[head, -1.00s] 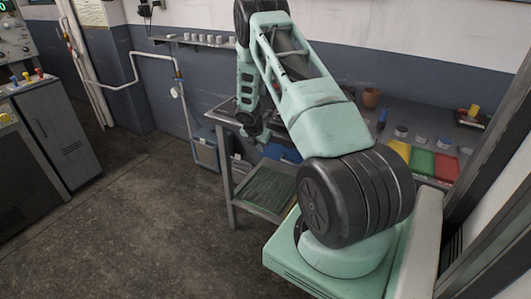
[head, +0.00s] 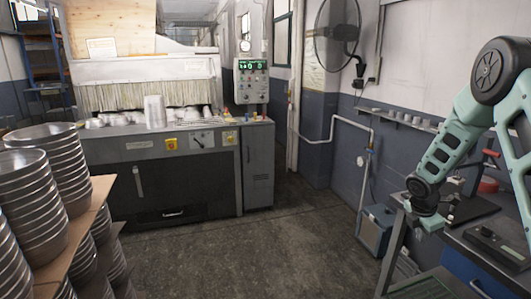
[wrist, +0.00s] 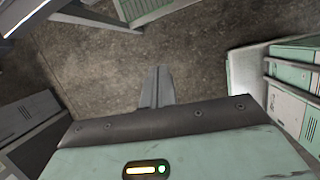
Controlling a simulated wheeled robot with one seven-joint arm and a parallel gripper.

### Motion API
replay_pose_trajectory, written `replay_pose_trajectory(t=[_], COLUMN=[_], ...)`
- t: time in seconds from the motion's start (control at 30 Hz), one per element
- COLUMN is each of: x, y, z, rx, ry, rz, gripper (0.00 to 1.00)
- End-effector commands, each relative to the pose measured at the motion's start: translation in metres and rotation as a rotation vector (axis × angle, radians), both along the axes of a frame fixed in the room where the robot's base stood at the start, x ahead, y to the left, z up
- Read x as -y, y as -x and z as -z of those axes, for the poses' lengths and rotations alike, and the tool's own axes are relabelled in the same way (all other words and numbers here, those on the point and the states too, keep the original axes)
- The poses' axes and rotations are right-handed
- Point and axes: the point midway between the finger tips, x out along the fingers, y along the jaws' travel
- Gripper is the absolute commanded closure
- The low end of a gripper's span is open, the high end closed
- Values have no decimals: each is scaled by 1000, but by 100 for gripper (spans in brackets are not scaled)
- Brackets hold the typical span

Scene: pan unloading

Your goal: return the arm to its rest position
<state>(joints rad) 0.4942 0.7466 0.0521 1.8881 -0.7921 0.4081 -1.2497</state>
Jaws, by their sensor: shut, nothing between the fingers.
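My arm (head: 459,130) stands at the right edge of the head view, bent at the elbow, with its lower part hanging down beside the workbench. Its base and shoulder are out of that view. In the wrist view my gripper (wrist: 158,88) is shut, its two fingers together with nothing between them. The fingers point out over bare concrete floor. In the head view the fingertips are too small to make out.
Stacks of metal pans (head: 42,205) stand at the left. A grey machine (head: 180,175) with pans on top is at the back. A workbench (head: 470,235) is at the right, with a blue-grey box (head: 375,231) beside it. The floor (head: 270,255) between is clear.

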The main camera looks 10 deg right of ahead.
Motion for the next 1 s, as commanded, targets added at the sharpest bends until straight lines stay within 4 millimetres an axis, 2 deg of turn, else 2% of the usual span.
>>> replay_pose_trajectory(t=[0.03,0.13,0.2,0.27,0.3,0.4,0.47,0.5,0.57,0.6,0.7,0.8,0.9,1.0], x=[-38,-107,-156,-197,-224,-288,-324,-346,-377,-394,-429,-448,-456,-459], y=[-8,-12,-7,1,10,38,61,79,109,130,184,230,262,278], z=[-16,-42,-59,-73,-82,-103,-115,-122,-132,-138,-148,-154,-157,-158], rx=[30,77,101,116,123,129,129,124,116,108,85,64,49,42], ry=[-25,-85,-128,-165,-189,-247,-279,-298,-325,-340,-366,-378,-380,-381], rz=[29,120,183,237,271,363,418,456,514,552,644,726,786,819], gripper=[100,100,100,100,100,100,100,100,100,100,100,100,100,100])
